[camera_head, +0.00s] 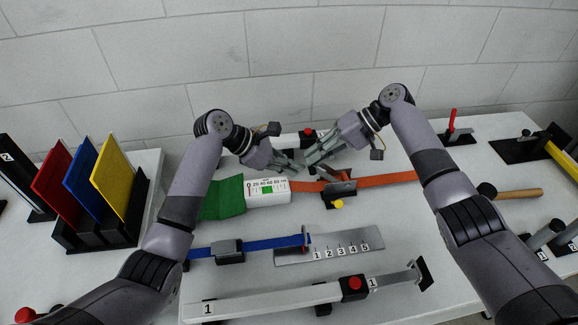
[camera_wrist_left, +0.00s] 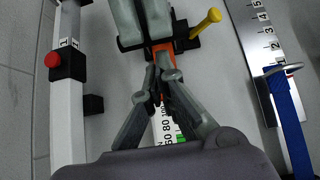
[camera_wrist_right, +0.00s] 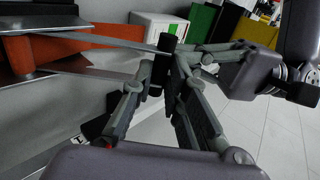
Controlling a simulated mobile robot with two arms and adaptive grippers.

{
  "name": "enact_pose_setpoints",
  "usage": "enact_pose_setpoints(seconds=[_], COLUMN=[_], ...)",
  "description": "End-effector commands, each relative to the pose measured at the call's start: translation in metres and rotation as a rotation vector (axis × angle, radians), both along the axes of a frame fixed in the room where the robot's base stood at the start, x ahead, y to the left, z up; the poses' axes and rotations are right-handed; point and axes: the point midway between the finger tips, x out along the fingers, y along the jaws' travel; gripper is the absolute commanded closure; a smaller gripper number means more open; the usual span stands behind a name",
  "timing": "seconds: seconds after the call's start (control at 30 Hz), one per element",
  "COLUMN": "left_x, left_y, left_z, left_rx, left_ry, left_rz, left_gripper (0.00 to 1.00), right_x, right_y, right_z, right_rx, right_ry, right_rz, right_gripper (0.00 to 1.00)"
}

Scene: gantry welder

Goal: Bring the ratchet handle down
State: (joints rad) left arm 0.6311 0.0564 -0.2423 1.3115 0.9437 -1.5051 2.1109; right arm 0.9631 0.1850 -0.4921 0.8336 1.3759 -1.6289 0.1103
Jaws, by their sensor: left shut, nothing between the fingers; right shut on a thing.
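The ratchet (camera_head: 340,188) sits on the orange strap in the middle of the table, with a yellow-knobbed lever (camera_head: 337,204) at its front. Its handle shows in the right wrist view as two grey side arms (camera_wrist_right: 105,40) joined by a black grip bar (camera_wrist_right: 167,43). My right gripper (camera_wrist_right: 170,65) is shut on this bar; it also shows in the head view (camera_head: 312,158), above the strap. The handle is partly hidden by the gripper in the head view. My left gripper (camera_wrist_left: 160,88) is shut and empty, above the strap beside the ratchet; it also shows in the head view (camera_head: 298,168).
The white tension gauge (camera_head: 266,190) and green strap (camera_head: 223,197) lie left of the ratchet. In front are a blue strap (camera_head: 268,244) with a numbered scale (camera_head: 335,249) and a long white bar (camera_head: 262,302). Coloured panels (camera_head: 80,178) stand left; a mallet (camera_head: 515,192) lies right. Both grippers are close together.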

Motion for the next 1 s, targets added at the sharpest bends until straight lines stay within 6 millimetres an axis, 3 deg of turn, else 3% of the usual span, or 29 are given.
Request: enact_pose_setpoints(seconds=[0.13,0.37,0.4,0.67,1.0], left_x=[0.003,0.003,0.003,0.003,0.003], left_y=[-0.011,-0.013,-0.014,-0.014,-0.014], left_z=[0.012,0.015,0.016,0.016,0.016], left_rx=[-0.003,-0.01,-0.01,-0.012,-0.011], left_ry=[-0.004,-0.008,-0.009,-0.009,-0.008], left_rz=[-0.002,-0.002,-0.003,-0.003,-0.004], left_gripper=[1.0,1.0,1.0,1.0,1.0], right_x=[-0.001,-0.001,-0.002,-0.002,-0.001], right_y=[-0.005,-0.004,-0.003,-0.001,0.0], right_z=[-0.006,-0.007,-0.007,-0.006,-0.003], right_rx=[-0.013,-0.014,-0.014,-0.01,-0.006], right_ry=[0.006,0.008,0.008,0.007,0.004], right_rz=[-0.004,-0.002,-0.002,0.0,0.002], right_gripper=[1.0,1.0,0.83,0.66,0.65])
